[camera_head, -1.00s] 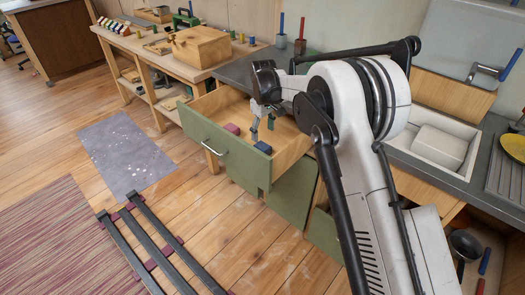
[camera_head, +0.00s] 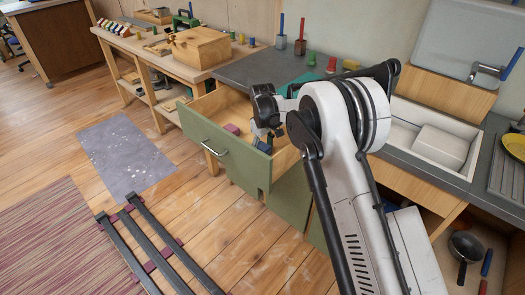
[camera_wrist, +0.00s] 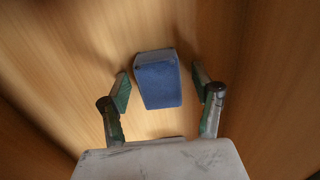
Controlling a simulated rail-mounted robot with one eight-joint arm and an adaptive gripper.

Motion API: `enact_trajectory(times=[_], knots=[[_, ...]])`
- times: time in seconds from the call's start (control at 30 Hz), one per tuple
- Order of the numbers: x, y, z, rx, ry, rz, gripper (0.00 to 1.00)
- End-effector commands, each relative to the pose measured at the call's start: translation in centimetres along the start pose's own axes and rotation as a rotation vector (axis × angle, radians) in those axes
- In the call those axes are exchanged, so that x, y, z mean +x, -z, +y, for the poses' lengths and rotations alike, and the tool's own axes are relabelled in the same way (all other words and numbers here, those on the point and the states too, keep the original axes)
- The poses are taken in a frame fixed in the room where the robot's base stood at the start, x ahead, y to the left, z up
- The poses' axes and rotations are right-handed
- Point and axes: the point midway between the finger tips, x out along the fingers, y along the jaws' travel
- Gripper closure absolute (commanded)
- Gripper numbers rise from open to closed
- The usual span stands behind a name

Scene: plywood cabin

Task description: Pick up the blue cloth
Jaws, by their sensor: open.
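The blue cloth (camera_wrist: 158,82), a small folded block, lies on the wooden floor of the open drawer (camera_head: 225,152). It also shows at the drawer's front right corner in the head view (camera_head: 263,146), partly hidden. My gripper (camera_wrist: 160,88) is open, with one finger on each side of the cloth and a gap on both sides. In the head view my gripper (camera_head: 268,134) reaches down into the drawer over the cloth.
A pink cloth (camera_head: 232,129) lies in the same drawer, left of my gripper. The drawer's green front and wooden side wall stand close to my gripper. The dark worktop (camera_head: 245,72) is behind it.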

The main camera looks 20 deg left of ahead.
Motion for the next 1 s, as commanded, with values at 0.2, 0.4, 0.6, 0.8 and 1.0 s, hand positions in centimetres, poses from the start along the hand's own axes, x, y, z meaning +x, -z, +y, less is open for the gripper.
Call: enact_trajectory(times=[0.2, 0.4, 0.6, 0.8, 1.0], knots=[[0.0, 0.0, 0.0, 0.0, 0.0, 0.0, 0.61], [-0.1, 0.0, 0.0, 0.0, 0.0, 0.0, 0.87], [-0.2, 0.0, 0.0, 0.0, 0.0, 0.0, 0.87], [-2.4, 0.0, 0.0, 0.0, 0.0, 0.0, 0.87], [-6.2, 0.0, 0.0, 0.0, 0.0, 0.0, 0.87]])
